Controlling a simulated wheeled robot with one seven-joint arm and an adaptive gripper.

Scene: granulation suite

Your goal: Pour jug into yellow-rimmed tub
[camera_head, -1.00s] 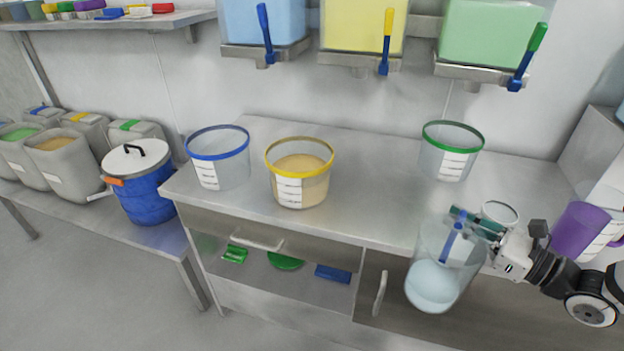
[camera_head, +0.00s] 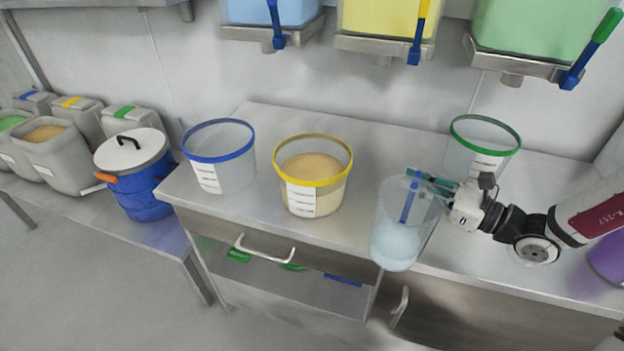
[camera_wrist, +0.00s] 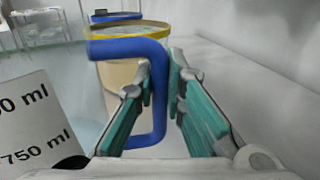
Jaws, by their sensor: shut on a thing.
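The clear jug (camera_head: 398,235) hangs upright from my gripper at the bench's front edge and holds a pale bluish-white content. My gripper (camera_head: 430,184) is shut on the jug's blue handle (camera_wrist: 158,95), which sits between the green finger pads in the wrist view. The yellow-rimmed tub (camera_head: 313,165) stands on the bench to the left of the jug, part filled with tan material. Its yellow rim also shows beyond the handle in the wrist view (camera_wrist: 130,31). The jug and the tub are apart.
A blue-rimmed tub (camera_head: 219,157) stands left of the yellow-rimmed one and looks empty. A green-rimmed tub (camera_head: 484,134) stands behind my gripper. Wall dispensers with lever handles hang above. A purple jug (camera_head: 608,258) is at the right edge.

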